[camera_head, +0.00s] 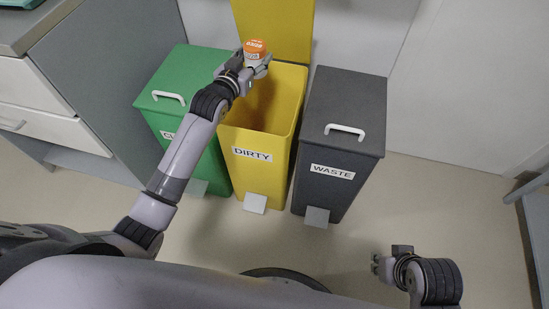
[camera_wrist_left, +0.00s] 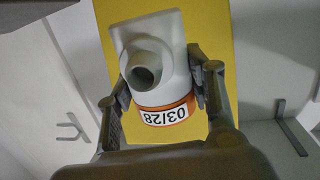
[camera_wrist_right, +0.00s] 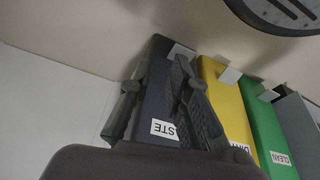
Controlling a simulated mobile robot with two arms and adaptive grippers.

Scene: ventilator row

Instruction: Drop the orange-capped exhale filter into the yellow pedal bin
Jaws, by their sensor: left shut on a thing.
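The orange-capped exhale filter (camera_head: 255,50) is held by my left gripper (camera_head: 255,64) above the yellow pedal bin (camera_head: 268,146). The bin is labelled DIRTY, and its lid (camera_head: 275,27) stands raised behind. The filter appears near the back left of the bin's opening. In the left wrist view the filter (camera_wrist_left: 155,62) has a white body with a round port and an orange band labelled 03/28. The left fingers (camera_wrist_left: 158,92) press on both its sides. My right gripper (camera_head: 376,264) is empty at lower right; its fingers (camera_wrist_right: 155,95) are apart.
A green bin (camera_head: 205,155) labelled CLEAN stands left of the yellow one, with its lid closed. A dark grey bin (camera_head: 338,190) labelled WASTE stands on the right, also closed. A cabinet with drawers (camera_head: 85,75) is at the left.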

